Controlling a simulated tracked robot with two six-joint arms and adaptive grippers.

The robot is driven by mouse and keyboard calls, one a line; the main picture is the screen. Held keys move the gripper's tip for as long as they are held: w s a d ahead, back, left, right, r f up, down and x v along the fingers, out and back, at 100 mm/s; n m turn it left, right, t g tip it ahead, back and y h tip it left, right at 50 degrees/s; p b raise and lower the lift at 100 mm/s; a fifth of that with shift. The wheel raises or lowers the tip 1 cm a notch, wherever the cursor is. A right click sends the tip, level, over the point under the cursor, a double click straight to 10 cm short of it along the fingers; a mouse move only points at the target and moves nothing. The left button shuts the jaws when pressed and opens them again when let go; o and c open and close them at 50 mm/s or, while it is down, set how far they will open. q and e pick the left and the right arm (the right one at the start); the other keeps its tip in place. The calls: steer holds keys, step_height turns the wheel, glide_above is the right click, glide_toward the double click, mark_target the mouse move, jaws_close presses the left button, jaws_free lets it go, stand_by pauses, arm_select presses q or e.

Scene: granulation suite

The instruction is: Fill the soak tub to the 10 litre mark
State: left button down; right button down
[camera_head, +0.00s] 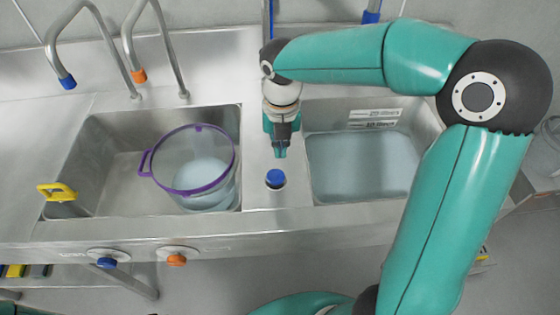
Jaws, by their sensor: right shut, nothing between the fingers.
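The right basin (432,115) of the steel sink holds pale water (360,165). Two white labels sit on its back wall; the lower label (380,125) appears to read 10 litres, and the water surface lies a little below it. A clear pail (228,190) with a purple rim and side handle stands upright in the left basin (110,150), with some pale water inside. My right gripper (281,153) points down, shut and empty, above the steel strip between the basins. A blue-topped knob (275,178) stands just in front of it, apparently apart. My left gripper is not in view.
A blue-tipped tap (67,82) and an orange-tipped tap (139,75) arch behind the left basin. Blue (107,262) and orange (177,260) knobs sit on the front panel. A yellow handle (58,191) stands at the left basin's left edge. The counter at far left is clear.

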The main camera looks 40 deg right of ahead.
steer(key=shift+r, duration=1.7)
steer(key=shift+s, duration=0.1)
